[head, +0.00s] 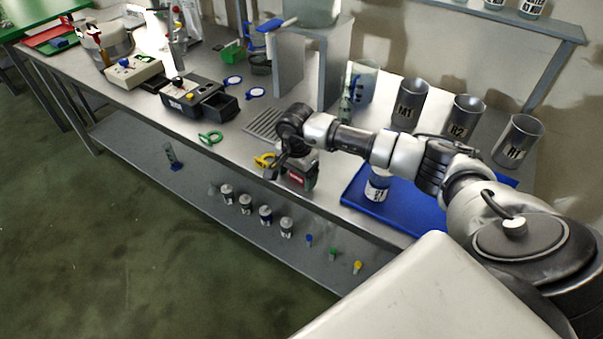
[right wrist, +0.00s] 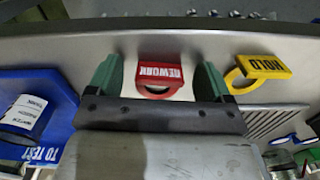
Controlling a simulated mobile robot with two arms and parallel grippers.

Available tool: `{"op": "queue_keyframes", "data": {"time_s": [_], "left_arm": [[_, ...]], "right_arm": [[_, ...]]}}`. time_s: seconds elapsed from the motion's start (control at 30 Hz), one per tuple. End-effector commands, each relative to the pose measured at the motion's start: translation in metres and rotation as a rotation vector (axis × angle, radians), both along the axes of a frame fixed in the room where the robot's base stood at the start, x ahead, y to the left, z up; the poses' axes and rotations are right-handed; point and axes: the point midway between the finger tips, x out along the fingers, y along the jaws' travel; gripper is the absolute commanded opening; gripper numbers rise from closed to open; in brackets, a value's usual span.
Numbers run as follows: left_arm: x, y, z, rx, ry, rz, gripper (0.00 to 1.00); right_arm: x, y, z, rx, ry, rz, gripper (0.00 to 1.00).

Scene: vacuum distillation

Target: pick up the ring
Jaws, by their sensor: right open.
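My right gripper (head: 285,172) hangs from its arm over the front part of the steel bench. In the right wrist view its two green fingers (right wrist: 158,76) are apart and open. A red ring with a tab marked REWORK (right wrist: 159,76) lies on the bench and shows between the fingers, with no visible contact. A yellow ring with a tab marked HOLD (right wrist: 262,69) lies to the right of the fingers; it also shows in the head view (head: 264,160), left of the gripper. A green ring (head: 210,137) lies farther left. My left gripper is out of view.
A blue mat (head: 400,212) with a labelled jar (head: 377,185) lies right of the gripper. A slotted grille (head: 264,124) lies behind the yellow ring. Metal beakers (head: 463,117) stand at the back right.

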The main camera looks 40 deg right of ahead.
Motion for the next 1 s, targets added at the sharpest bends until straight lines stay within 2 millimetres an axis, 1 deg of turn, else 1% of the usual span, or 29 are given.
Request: {"op": "queue_keyframes", "data": {"time_s": [0.07,0.2,0.37,0.63,0.77,0.87,0.97,1.0], "left_arm": [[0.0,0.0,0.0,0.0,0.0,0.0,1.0],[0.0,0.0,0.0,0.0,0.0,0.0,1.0],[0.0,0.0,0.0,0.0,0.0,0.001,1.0],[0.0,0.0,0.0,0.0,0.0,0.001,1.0],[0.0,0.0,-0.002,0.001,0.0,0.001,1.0],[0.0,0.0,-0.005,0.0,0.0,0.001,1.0],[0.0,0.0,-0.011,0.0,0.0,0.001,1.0],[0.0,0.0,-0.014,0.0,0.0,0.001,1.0]], "right_arm": [[0.0,0.0,0.0,0.0,0.0,0.0,0.79],[0.0,0.0,0.0,0.0,0.0,0.0,0.58],[0.0,0.0,0.0,0.0,0.001,0.0,0.33],[0.0,0.0,0.0,0.0,0.001,0.0,0.32],[0.0,0.0,0.004,0.0,0.0,0.0,0.32],[0.001,-0.001,0.012,-0.001,-0.002,0.0,0.32],[0.001,-0.001,0.027,-0.001,-0.004,0.0,0.32],[0.002,-0.001,0.035,-0.001,-0.007,0.001,0.32]]}}
